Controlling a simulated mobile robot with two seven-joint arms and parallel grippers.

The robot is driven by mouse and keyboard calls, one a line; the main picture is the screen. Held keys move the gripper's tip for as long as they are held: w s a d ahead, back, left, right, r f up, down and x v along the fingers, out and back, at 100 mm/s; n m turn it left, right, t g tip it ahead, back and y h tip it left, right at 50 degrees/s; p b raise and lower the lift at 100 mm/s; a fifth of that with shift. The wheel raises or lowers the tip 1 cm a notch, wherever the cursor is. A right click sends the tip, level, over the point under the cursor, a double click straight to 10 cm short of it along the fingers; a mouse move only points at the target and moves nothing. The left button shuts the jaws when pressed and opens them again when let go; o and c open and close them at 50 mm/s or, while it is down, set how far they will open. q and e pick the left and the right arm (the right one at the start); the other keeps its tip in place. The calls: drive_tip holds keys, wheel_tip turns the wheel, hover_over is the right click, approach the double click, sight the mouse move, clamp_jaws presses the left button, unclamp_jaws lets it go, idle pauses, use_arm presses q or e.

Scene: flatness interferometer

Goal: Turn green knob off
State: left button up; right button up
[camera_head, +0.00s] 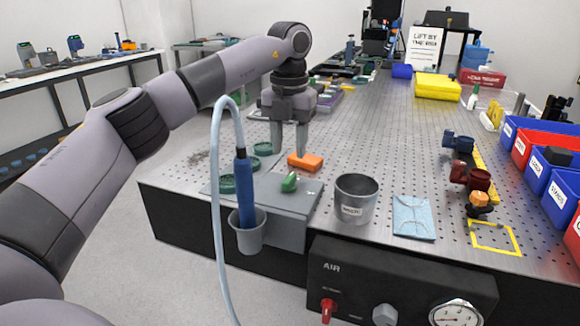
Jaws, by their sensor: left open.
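The green knob (289,182) sits on top of a grey box (290,208) at the front left of the perforated metal table. It is small and elongated, and it points slightly to one side; I cannot read any marks beside it. My left gripper (288,152) hangs fingers-down above and behind the knob. Its two fingers are apart with nothing between them. An orange block (305,161) lies by the right fingertip; I cannot tell whether they touch. My right gripper is not in view.
A blue tool (244,190) with a pale hose stands in a grey holder (247,238) at the box's front left. A metal bin (355,205) and blue cloth (413,217) are to the right. The AIR panel (400,290) is below. The table's middle is clear.

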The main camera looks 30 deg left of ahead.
sight(289, 177)
use_arm(q)
wheel_tip(289, 177, down, 7)
drive_tip(key=shift+s+d+r, duration=0.1)
idle(0.3)
clamp_jaws()
